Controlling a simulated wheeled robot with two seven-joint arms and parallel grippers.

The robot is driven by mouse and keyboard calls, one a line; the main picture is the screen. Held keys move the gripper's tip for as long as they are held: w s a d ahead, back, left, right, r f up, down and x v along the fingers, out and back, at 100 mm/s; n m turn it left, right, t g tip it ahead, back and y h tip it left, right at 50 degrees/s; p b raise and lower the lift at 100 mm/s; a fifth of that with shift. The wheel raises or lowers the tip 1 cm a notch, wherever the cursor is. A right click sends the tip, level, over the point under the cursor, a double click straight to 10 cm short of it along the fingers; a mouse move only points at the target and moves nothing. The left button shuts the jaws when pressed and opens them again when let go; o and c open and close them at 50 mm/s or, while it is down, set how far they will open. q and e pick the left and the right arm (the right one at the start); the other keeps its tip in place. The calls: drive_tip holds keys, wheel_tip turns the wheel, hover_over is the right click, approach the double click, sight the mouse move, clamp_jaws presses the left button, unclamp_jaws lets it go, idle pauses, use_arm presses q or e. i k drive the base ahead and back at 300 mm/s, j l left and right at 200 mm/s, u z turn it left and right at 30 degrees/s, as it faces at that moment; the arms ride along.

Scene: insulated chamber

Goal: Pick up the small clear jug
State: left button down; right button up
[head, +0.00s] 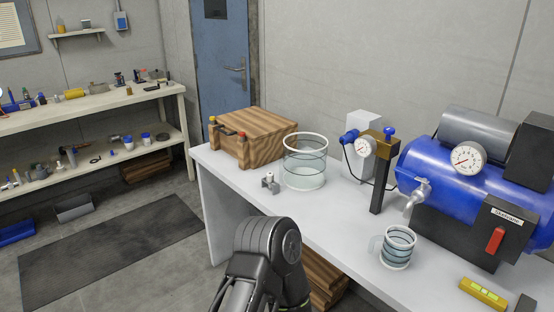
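The small clear jug (398,249) stands upright on the white table (335,226), toward its front edge at the lower right of the head view. It has a light rim, dark bands around its side and a handle on its left. A larger clear vessel (305,164) with similar bands stands farther back to the left. Neither of my grippers is in view. A black link of my own arm shows at the bottom middle, to the left of the jug and apart from it in the picture.
A blue tank (440,165) with a tap and dial stands behind the jug. A gauge stand (376,185) rises behind it to the left. A yellow level (483,293) lies to its right. A wooden box (252,133) sits at the table's far left. The tabletop left of the jug is clear.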

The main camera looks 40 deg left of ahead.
sight(399, 241)
drive_tip(key=u, duration=2.65)
drive_tip(key=k+l, duration=0.15)
drive_tip(key=k, duration=0.55)
drive_tip(key=k+l, duration=0.15)
drive_tip(key=k, duration=0.6)
